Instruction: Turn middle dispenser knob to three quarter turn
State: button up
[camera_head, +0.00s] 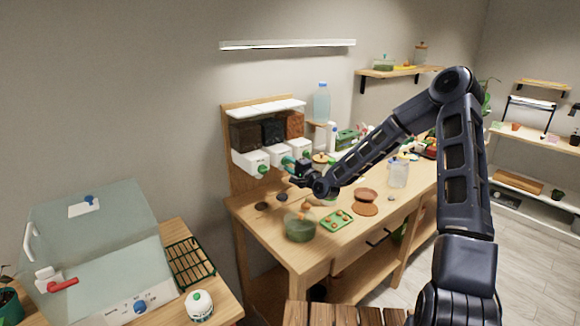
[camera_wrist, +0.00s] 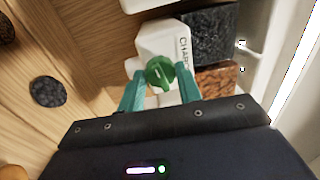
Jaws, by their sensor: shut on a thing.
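The dispenser (camera_head: 249,161) is a row of three bins with white spouts on a wooden back, holding dark brown, black and orange-brown fill. My gripper (camera_head: 289,162) reaches in from the right at the middle spout. In the wrist view, the middle white spout (camera_wrist: 160,40) carries a partly hidden label starting "CHAR". Its green knob (camera_wrist: 160,72) sits between the teal fingertips of my gripper (camera_wrist: 160,85), which is shut on it. The knob's exact turn angle is hard to read. The left spout's green knob (camera_head: 262,169) is free.
On the wooden table (camera_head: 262,217) stand a green bowl (camera_head: 299,227), a green tray (camera_head: 338,219) with small pots and a terracotta pot (camera_head: 366,195). Dark patches of fill lie below the spouts. A clear propagation box (camera_head: 95,245) stands at left.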

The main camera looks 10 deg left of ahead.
jog(key=shift+m, duration=0.4)
jog(key=o, duration=1)
jog(key=v, duration=1)
jog(key=shift+s+d, duration=0.2)
jog(key=shift+s, duration=0.15)
jog(key=shift+f, duration=0.1)
